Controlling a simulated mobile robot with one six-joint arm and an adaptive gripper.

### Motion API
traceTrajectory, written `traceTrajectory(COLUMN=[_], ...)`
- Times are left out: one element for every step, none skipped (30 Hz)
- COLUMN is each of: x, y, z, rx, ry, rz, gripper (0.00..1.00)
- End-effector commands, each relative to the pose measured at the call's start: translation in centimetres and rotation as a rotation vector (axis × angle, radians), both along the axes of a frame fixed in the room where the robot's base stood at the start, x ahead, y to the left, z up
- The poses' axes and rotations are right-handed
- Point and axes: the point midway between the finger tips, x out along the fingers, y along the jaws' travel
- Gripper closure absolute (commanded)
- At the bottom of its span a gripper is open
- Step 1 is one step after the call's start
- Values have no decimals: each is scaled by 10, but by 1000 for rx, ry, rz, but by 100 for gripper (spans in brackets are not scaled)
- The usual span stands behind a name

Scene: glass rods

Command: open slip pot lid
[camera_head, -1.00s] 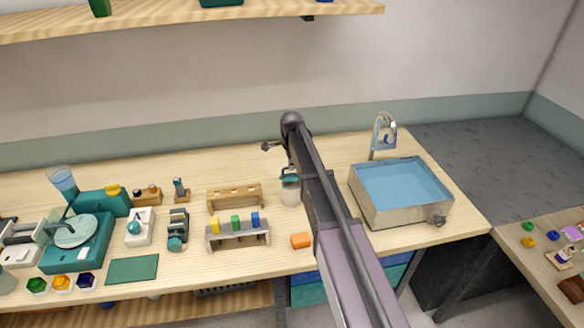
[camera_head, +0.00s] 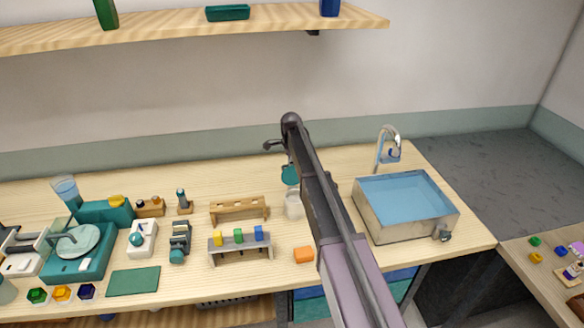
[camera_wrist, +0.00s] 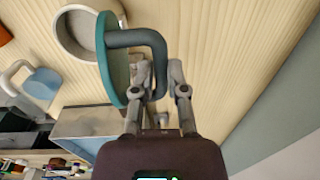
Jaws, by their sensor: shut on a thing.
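The slip pot (camera_head: 294,207) is a pale, round pot standing on the bench, left of my forearm in the head view. Its open mouth and rim also show in the wrist view (camera_wrist: 62,38). The lid is a teal disc (camera_head: 290,175), held above the pot and apart from it. In the wrist view the lid (camera_wrist: 113,60) is seen nearly edge-on, with a dark looped handle (camera_wrist: 135,38). My gripper (camera_wrist: 158,75) is shut on this handle. My arm hides part of the gripper in the head view.
A steel sink (camera_head: 375,225) with a tap (camera_head: 389,148) stands right of the pot. An orange block (camera_head: 304,255) lies in front of the pot. Block racks (camera_head: 240,250) and small devices fill the bench to the left. A shelf (camera_head: 200,31) runs above.

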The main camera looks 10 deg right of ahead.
Motion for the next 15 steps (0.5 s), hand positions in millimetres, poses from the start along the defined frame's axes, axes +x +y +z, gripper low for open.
traceTrajectory(x=[7,10,12,14,16,18,20,21,23,25,26,27,28,29,30], y=[1,1,2,2,2,3,3,3,3,3,3,4,4,4,4], z=[-4,-6,-7,-8,-10,-11,-12,-14,-15,-16,-17,-18,-19,-19,-20], rx=[0,0,0,0,1,1,1,1,1,1,1,2,2,2,2], ry=[-3,-3,-3,-3,-3,-4,-4,-4,-5,-6,-6,-7,-7,-7,-7], rz=[-1,-1,-1,0,0,0,0,0,0,0,0,0,0,0,1], gripper=[100,100,100,100,100,100,100,100,100,100,100,100,100,100,100])
